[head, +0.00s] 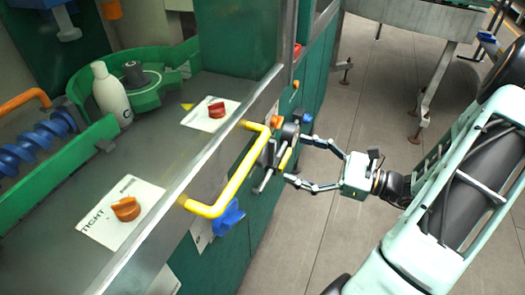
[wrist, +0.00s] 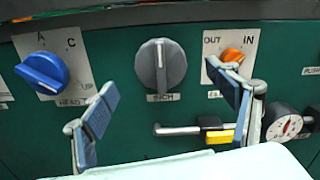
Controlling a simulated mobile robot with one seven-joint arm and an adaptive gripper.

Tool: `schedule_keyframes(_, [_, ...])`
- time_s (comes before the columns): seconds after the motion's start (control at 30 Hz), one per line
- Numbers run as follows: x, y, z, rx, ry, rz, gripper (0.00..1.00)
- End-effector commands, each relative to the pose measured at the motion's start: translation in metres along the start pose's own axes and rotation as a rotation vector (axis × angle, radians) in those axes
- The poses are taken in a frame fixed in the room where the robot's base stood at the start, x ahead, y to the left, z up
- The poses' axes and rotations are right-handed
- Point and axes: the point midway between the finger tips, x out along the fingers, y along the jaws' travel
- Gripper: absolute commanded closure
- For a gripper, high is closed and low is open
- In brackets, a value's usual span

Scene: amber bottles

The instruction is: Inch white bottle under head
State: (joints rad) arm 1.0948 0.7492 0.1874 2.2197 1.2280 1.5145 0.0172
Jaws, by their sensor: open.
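The white bottle (head: 110,92) stands upright in a pocket of the green star wheel (head: 150,97) at the left of the head view. A blue and grey part (head: 62,22) hangs at the top left, cut by the frame edge; I cannot tell if it is the head. My gripper (head: 297,160) is open and empty, facing the green front panel. In the wrist view its spread fingers (wrist: 162,82) stand either side of the grey knob (wrist: 160,64), labelled INCH, apart from it. The knob's grip bar is roughly upright.
A blue HEAD knob (wrist: 43,72) is left and an orange OUT/IN knob (wrist: 232,57) right, partly behind a finger. A lever (wrist: 178,130) and dial gauge (wrist: 283,125) sit lower. A yellow rail (head: 232,185) juts from the panel. Open floor (head: 330,235) lies beside.

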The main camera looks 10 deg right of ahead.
Motion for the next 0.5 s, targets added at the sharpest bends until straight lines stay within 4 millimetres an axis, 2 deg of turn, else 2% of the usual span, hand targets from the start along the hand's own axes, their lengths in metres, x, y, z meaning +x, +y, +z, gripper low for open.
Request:
schedule_keyframes(0.3, [0.061,0.002,0.000,-0.001,0.001,0.007,0.20])
schedule_keyframes(0.5, [0.087,0.001,-0.001,-0.001,0.002,0.005,0.20])
